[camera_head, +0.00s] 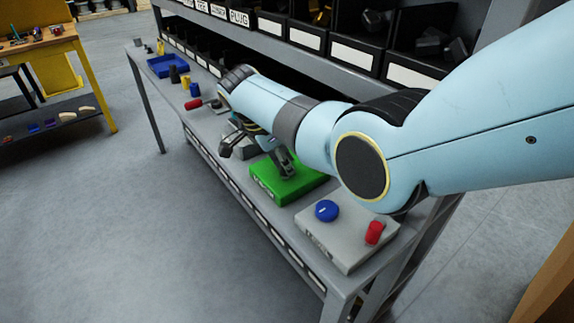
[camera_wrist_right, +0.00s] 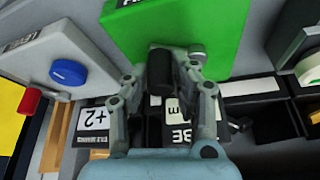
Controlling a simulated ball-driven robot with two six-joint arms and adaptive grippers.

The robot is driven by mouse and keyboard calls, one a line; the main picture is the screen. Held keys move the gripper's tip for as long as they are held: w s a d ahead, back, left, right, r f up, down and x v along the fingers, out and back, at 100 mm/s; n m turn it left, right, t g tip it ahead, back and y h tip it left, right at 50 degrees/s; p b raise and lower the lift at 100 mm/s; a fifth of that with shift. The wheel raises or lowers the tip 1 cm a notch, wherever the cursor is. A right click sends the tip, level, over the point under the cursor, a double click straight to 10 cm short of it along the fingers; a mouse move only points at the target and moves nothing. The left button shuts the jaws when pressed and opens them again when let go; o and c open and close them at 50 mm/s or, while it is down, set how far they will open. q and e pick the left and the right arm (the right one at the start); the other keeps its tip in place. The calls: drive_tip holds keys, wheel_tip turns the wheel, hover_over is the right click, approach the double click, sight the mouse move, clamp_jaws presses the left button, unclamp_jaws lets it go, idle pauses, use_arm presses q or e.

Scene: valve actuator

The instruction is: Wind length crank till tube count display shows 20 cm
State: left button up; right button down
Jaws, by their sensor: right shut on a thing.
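A green unit (camera_head: 309,187) sits on the bench, with a label on its front edge too small to read. It also shows in the right wrist view (camera_wrist_right: 215,25), where a black cylindrical grip (camera_wrist_right: 160,72) stands in front of it. My right gripper (camera_wrist_right: 160,88) is shut on this black grip, with one finger on each side. In the head view my right gripper (camera_head: 258,157) is over the bench at the green unit, and my arm hides part of that area. I cannot read any count display. My left gripper is not in view.
A grey unit (camera_head: 345,243) with a blue knob (camera_head: 327,211) and a red handle (camera_head: 374,232) sits close to the green unit. Another red handle (camera_head: 193,104), small coloured pieces and a blue tray (camera_head: 168,66) are farther along the bench. Shelf bins stand behind.

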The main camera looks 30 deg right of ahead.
drive_tip(key=shift+a, duration=0.1)
idle(0.4)
drive_tip(key=c, duration=1.1)
unclamp_jaws()
drive_tip(key=v, duration=1.2)
